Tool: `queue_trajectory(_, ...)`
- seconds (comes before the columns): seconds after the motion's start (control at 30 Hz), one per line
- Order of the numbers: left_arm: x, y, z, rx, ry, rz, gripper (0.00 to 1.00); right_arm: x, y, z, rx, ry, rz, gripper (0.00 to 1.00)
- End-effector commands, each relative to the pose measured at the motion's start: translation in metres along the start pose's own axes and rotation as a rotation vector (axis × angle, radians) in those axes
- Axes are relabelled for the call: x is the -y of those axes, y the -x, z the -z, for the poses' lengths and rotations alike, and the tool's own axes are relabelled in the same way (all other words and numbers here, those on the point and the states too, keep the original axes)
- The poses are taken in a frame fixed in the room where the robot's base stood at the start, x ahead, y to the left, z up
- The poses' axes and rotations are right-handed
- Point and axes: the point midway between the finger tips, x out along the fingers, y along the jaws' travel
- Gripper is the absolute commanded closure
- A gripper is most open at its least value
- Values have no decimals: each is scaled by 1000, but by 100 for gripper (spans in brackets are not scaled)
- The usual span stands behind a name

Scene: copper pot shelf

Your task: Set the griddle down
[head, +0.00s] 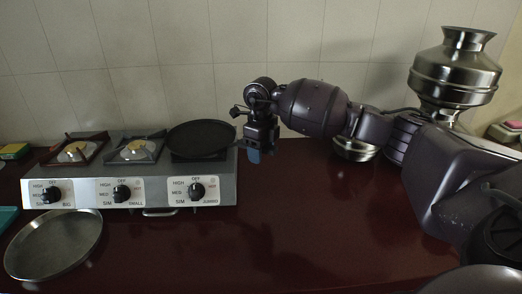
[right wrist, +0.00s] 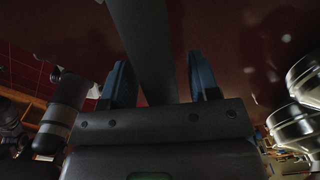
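The griddle (head: 201,137), a round black flat pan, lies over the right burner of the grey stove (head: 221,188). It looks level. My right gripper (head: 254,156) is just right of the griddle and of the stove's right end, with its blue fingers pointing down. In the right wrist view the two fingers (right wrist: 160,82) stand wide apart. A grey bar (right wrist: 148,45) runs between them, with a gap to the right finger; I cannot tell for sure whether it is the griddle's handle. My left gripper is not in view.
A round metal tray (head: 55,246) lies in front of the stove at left. A large metal pot (head: 454,75) stands at the back right, with a low metal vessel (head: 355,149) near the wall. The dark red counter (head: 300,225) is clear in the middle.

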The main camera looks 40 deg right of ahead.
Motion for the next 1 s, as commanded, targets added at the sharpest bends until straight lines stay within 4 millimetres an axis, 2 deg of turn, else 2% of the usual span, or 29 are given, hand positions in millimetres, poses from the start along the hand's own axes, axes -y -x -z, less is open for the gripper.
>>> queue_trajectory(0.23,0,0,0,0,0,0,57,0,0,0,0,0,0,45)
queue_trajectory(0.37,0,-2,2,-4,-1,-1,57,0,8,0,2,0,1,45)
queue_trajectory(0.47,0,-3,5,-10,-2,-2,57,0,21,0,2,0,1,45)
queue_trajectory(0.8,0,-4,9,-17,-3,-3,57,0,86,0,3,0,2,45)
queue_trajectory(1.0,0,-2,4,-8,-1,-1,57,0,111,0,2,-1,0,45)
